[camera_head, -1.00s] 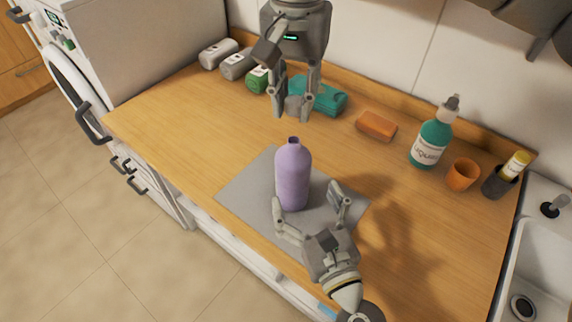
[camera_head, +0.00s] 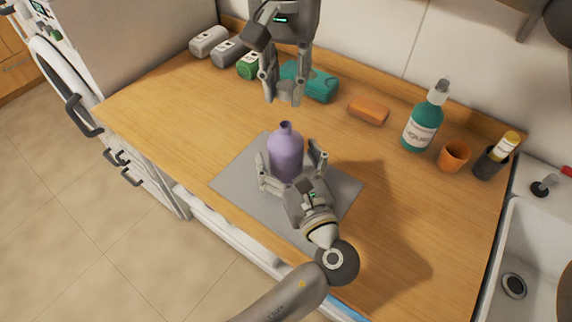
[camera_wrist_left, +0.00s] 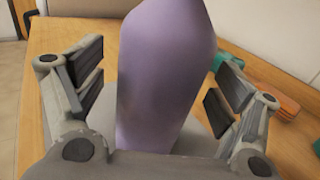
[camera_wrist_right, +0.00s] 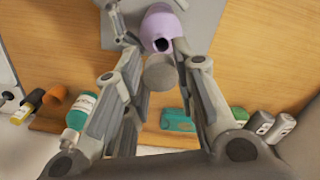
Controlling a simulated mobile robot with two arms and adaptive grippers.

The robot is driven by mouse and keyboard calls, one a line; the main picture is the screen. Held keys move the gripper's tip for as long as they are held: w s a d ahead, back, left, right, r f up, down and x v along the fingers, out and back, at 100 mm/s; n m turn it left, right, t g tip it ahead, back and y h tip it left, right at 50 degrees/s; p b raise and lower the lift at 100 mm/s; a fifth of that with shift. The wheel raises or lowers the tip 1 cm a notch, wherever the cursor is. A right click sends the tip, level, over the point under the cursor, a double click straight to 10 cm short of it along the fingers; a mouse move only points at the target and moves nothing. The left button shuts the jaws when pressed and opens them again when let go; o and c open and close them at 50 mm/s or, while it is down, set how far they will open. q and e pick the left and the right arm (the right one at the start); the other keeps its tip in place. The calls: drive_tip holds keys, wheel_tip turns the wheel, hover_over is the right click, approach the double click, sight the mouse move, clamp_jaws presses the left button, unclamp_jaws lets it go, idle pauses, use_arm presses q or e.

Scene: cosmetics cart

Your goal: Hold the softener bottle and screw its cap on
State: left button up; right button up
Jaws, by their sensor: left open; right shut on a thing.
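The purple softener bottle (camera_head: 286,146) stands upright on a grey mat (camera_head: 232,187), its dark neck opening bare. It also shows in the right wrist view (camera_wrist_right: 160,25) and fills the middle of the left wrist view (camera_wrist_left: 160,75). My left gripper (camera_head: 290,166) is open, with its fingers on either side of the bottle and gaps between them and it. My right gripper (camera_head: 285,98) is shut on the grey round cap (camera_wrist_right: 160,72). It holds the cap above the counter, behind the bottle and apart from its neck.
On the wooden counter (camera_head: 150,115) stand a teal spray bottle (camera_head: 422,127), an orange cup (camera_head: 453,156) and a dark cup with a yellow tube (camera_head: 488,163). A sink (camera_head: 520,250) is at right.

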sight(285, 125)
use_arm(q)
drive_tip(key=shift+w+a+f, duration=0.1)
drive_tip(key=shift+w, duration=0.2)
use_arm(e)
drive_tip(key=shift+w+f, duration=0.1)
drive_tip(key=shift+w, duration=0.1)
use_arm(q)
drive_tip(key=shift+c, duration=0.2)
drive_tip(key=shift+s, duration=0.1)
drive_tip(key=c, duration=0.5)
use_arm(e)
drive_tip(key=shift+s, duration=0.1)
use_arm(q)
drive_tip(key=c, duration=1)
use_arm(e)
drive_tip(key=shift+f, duration=2.45)
drive_tip(key=shift+f, duration=0.9)
drive_tip(key=shift+f, duration=0.55)
